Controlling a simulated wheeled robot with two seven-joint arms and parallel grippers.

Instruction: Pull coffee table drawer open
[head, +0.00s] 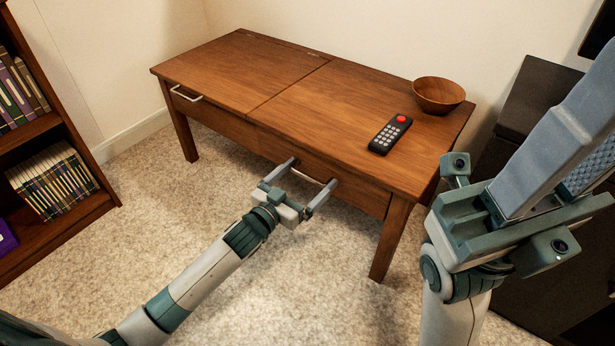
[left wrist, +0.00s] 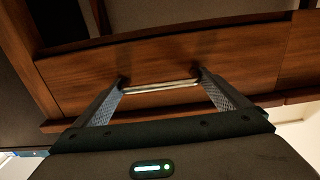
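The brown wooden coffee table (head: 240,75) stands against the wall. Its right drawer front (head: 355,193) looks flush with the table's side. A thin metal handle (head: 308,177) is on that drawer; it also shows in the left wrist view (left wrist: 160,86). My left gripper (head: 311,172) is at this handle, fingers spread, one finger near each end of the bar; I cannot tell whether they touch it. A second drawer handle (head: 187,95) is at the table's left. My right gripper (head: 590,135) is raised at the right, away from the table, with its fingers apart and nothing visible between them.
A black remote (head: 385,138) with a red button and a wooden bowl (head: 438,96) stand on the tabletop. A bookshelf (head: 85,205) is at the left. Dark furniture (head: 540,90) is at the right behind my right arm. The carpet (head: 300,290) before the table is clear.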

